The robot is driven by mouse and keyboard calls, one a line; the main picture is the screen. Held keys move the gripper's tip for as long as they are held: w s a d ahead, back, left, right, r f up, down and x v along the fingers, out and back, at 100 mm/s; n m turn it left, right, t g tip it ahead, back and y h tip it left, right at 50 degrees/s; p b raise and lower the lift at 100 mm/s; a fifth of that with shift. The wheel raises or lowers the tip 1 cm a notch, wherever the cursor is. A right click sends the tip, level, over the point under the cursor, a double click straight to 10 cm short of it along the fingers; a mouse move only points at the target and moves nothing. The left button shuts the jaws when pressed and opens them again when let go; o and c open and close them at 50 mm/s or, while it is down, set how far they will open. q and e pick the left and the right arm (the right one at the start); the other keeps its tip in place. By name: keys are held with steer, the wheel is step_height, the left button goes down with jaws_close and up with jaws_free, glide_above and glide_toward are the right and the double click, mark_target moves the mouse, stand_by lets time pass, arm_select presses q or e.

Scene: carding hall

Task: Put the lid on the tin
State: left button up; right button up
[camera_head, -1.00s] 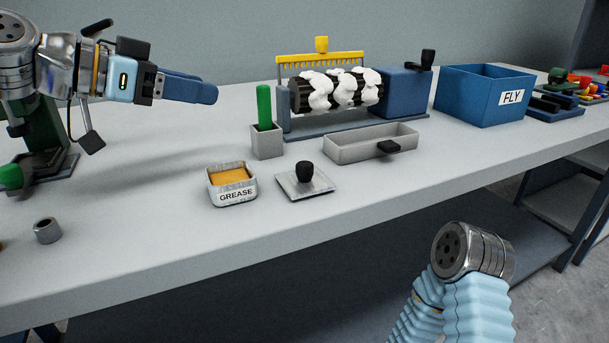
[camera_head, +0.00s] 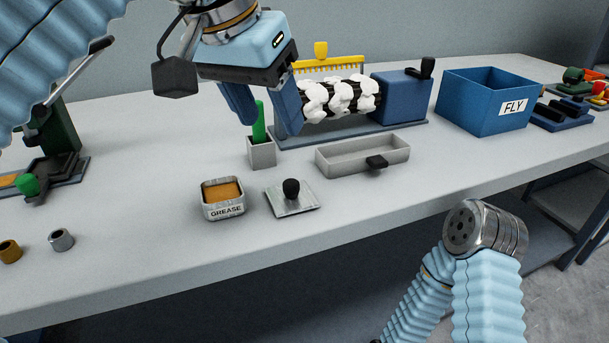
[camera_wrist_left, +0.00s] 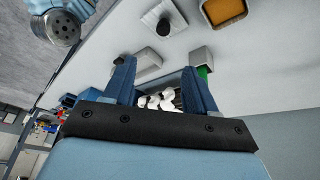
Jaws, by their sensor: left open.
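The grease tin (camera_head: 223,200) stands open on the bench with orange-brown grease inside and a GREASE label on its front. It also shows at the top of the left wrist view (camera_wrist_left: 224,12). The lid (camera_head: 291,203), a flat square metal plate with a black knob, lies flat on the bench just right of the tin. It also shows in the left wrist view (camera_wrist_left: 178,20). My left gripper (camera_head: 268,128) is open and empty, above and behind the lid, near the green-handled item. My right arm shows at the lower right, but its gripper is not visible.
A grey holder (camera_head: 262,153) with a green handle stands behind the tin. A shallow grey tray (camera_head: 335,163) lies right of it, before the carding roller (camera_head: 340,97). A blue FLY box (camera_head: 485,108) stands further right. Two small bushings (camera_head: 61,240) lie left. The bench front is clear.

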arm_select(q)
steer(key=n+b, duration=0.1)
steer(key=b, duration=0.2)
glide_above(291, 183)
steer(key=s, duration=0.1)
steer(key=shift+y, duration=0.4)
steer(key=f, duration=0.7)
steer(key=shift+s+a, duration=0.15)
steer(key=shift+a, duration=0.15)
steer(key=x, duration=0.1)
steer(key=b+x, duration=0.1)
steer(key=x, duration=0.2)
steer(key=shift+s+a+f, duration=0.25)
steer(key=shift+f, duration=0.25)
steer(key=shift+w+d+f, duration=0.1)
steer(key=shift+w+f, duration=0.05)
steer(key=shift+f, duration=0.15)
steer(key=shift+c, duration=0.2)
jaws_close()
